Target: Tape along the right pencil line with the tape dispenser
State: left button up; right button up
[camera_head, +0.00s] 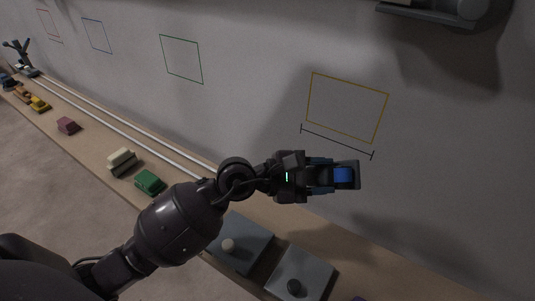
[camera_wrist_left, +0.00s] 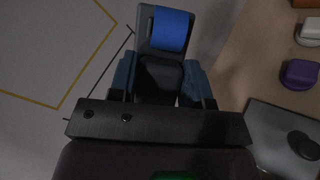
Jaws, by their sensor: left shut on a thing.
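My left gripper (camera_head: 310,177) is shut on the tape dispenser (camera_head: 353,168), a dark grey body with a blue roll. In the left wrist view the dispenser (camera_wrist_left: 146,22) sits between the two fingers (camera_wrist_left: 160,82), its blue roll at the far end. A thin dark pencil line (camera_head: 337,141) with end ticks runs on the grey wall just below a yellow rectangle. The dispenser appears below the line's right part; I cannot tell whether it touches the wall. The line (camera_wrist_left: 100,75) shows left of the dispenser in the left wrist view, partly hidden. My right gripper is out of view.
A wooden ledge (camera_head: 400,272) runs along the wall's foot, bearing grey plates (camera_head: 312,268) with knobs, a green block (camera_head: 149,182), a cream block (camera_head: 121,158) and white rails (camera_head: 120,128). A grey shelf (camera_head: 425,14) juts out at top right. The wall around the line is clear.

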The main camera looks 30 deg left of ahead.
pick_arm(q)
jog(key=w+a+f+n+t+y+b, duration=0.1)
jog(key=a+f+n+t+y+b, duration=0.1)
jog(key=a+t, duration=0.3)
jog(key=a+n+y, duration=0.1)
jog(key=a, duration=0.1)
jog(key=shift+w+a+f+t, duration=0.25)
jog(key=shift+w+a+t, duration=0.05)
jog(key=shift+w+t, duration=0.1)
jog(key=a+r+n+t+y+b, duration=0.1)
jog(key=a+n+t+y+b, duration=0.2)
jog(key=a, duration=0.5)
jog(key=shift+t+y, duration=0.3)
jog(key=shift+y, duration=0.1)
jog(key=shift+w+d+r, duration=0.1)
jog(key=shift+w+d, duration=0.05)
jog(key=shift+w, duration=1.2)
jog(key=shift+w+d, duration=0.1)
jog(key=shift+w, duration=1.2)
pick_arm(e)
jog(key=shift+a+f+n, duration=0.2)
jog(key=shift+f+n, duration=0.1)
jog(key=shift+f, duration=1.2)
pick_arm(q)
jog(key=o, duration=0.3)
jog(key=c, duration=0.3)
